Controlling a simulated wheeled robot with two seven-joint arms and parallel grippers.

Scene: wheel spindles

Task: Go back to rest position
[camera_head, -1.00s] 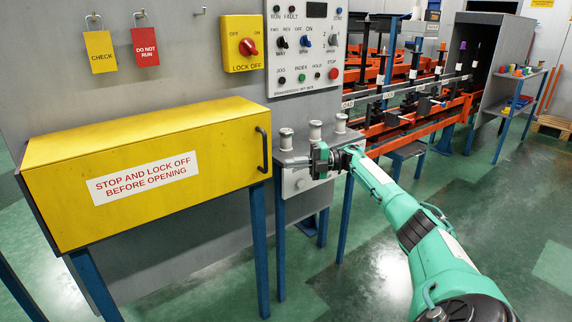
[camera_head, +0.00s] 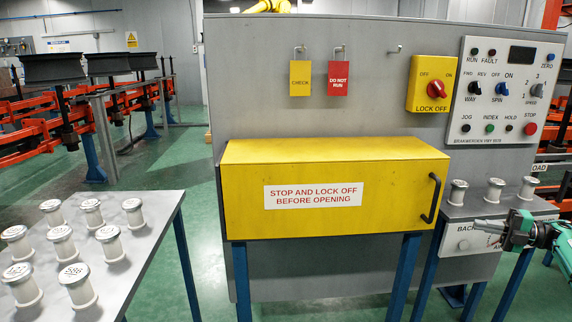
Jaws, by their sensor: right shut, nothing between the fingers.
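My right gripper (camera_head: 488,226) shows at the right edge of the head view, with its green arm coming in from the right. Its fingers are shut and empty. It is in front of the small grey shelf (camera_head: 460,212), near the drawer-like front marked "BACK". Three metal spindles (camera_head: 495,190) stand upright on that shelf, behind and above the gripper. My left gripper is not in view.
A yellow box (camera_head: 330,222) with a black handle stands on blue legs at the centre. A control panel (camera_head: 508,95) and a yellow lock-off switch (camera_head: 432,84) are on the grey wall. A table (camera_head: 140,270) with several spindles is at left. Green floor lies between.

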